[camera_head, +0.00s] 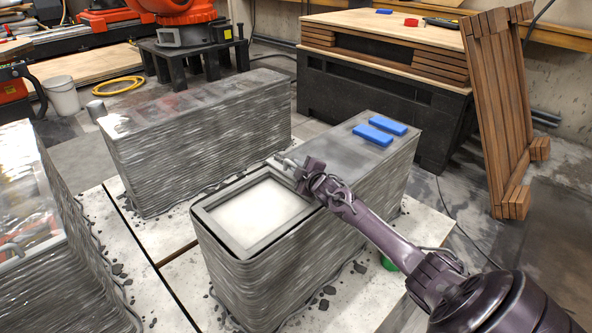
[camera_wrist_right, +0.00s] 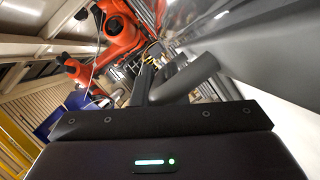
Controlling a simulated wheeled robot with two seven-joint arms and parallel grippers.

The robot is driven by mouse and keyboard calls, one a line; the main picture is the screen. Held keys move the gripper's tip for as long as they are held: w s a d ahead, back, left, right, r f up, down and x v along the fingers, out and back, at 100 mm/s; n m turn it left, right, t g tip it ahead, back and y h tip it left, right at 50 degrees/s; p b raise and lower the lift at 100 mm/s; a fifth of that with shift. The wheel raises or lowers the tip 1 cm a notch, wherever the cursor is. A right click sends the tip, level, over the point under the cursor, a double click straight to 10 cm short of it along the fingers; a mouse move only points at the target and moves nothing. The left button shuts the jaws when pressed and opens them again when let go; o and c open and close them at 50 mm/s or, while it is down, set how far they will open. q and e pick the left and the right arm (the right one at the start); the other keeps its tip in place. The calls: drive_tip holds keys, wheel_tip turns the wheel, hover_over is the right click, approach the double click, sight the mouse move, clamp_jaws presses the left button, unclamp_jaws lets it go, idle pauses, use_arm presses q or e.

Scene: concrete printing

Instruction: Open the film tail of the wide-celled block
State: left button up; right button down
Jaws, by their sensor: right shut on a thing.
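The block in the middle (camera_head: 255,285) has ribbed grey printed walls. Its near cell (camera_head: 258,208) is uncovered and shows a pale floor inside a grey rim. Clear, shiny film (camera_head: 345,150) covers the far part of its top. Two blue pads (camera_head: 374,134) lie on that film. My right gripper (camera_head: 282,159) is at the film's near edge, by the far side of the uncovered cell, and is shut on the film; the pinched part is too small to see. In the right wrist view the grey fingers (camera_wrist_right: 168,82) are close together beside a grey surface. My left gripper is out of view.
Film-topped blocks stand behind (camera_head: 200,140) and at the left (camera_head: 70,270). A black bench (camera_head: 380,105) and leaning wooden frame (camera_head: 500,115) stand at back right. An orange robot (camera_head: 182,10) is behind. A green thing (camera_head: 388,263) lies beside the middle block.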

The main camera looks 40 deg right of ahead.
drive_tip(key=c, duration=1.5)
unclamp_jaws()
drive_tip(key=shift+o, duration=0.2)
